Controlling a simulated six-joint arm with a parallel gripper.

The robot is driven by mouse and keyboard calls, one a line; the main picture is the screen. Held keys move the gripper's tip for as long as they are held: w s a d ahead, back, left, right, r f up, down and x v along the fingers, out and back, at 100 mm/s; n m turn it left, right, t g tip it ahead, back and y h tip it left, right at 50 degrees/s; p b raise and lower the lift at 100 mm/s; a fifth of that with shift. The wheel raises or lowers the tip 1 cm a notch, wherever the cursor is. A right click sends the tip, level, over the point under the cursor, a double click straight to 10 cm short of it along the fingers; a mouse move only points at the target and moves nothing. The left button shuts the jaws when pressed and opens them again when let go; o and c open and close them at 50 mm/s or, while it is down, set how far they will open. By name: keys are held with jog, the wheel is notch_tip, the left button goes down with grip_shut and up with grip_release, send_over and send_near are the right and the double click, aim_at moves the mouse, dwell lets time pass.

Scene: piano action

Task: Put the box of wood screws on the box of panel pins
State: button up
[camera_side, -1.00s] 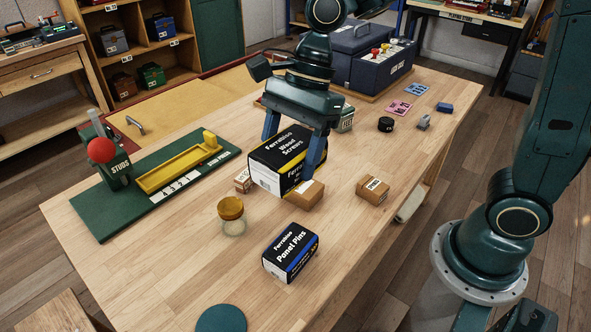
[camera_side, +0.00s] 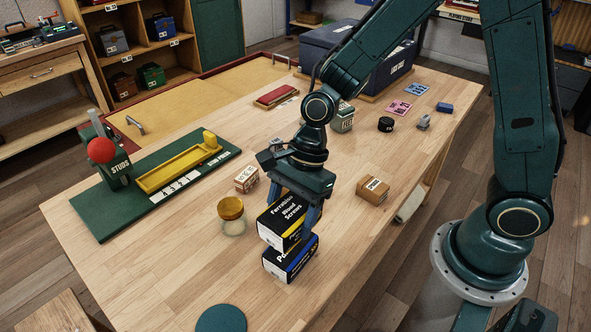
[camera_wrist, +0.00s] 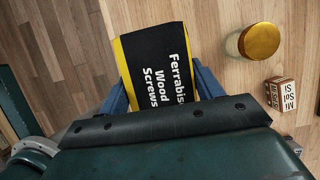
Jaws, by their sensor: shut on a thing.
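The box of wood screws (camera_side: 281,217), black with white lettering and yellow edges, is between the blue fingers of my gripper (camera_side: 292,212), which is shut on it. It is directly over the box of panel pins (camera_side: 288,262), black with a blue stripe, which rests on the bench. The two boxes overlap in the side view; I cannot tell whether they touch. In the wrist view the wood screws box (camera_wrist: 156,62) lies between my gripper's fingers (camera_wrist: 160,92) and hides the panel pins box.
A jar with a yellow lid (camera_side: 231,208) and a small lettered box (camera_side: 246,179) stand close by on the left. A cardboard box (camera_side: 373,189) stands to the right. A green board with a yellow tray (camera_side: 180,170) lies further left. A green disc (camera_side: 221,319) lies at the front.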

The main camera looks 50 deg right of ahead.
aim_at(300, 201)
jog(key=shift+f, duration=0.85)
jog(key=shift+f, duration=0.15)
jog(key=shift+f, duration=1.75)
jog(key=shift+f, duration=0.1)
jog(key=o, duration=1.4)
jog(key=v, duration=1.2)
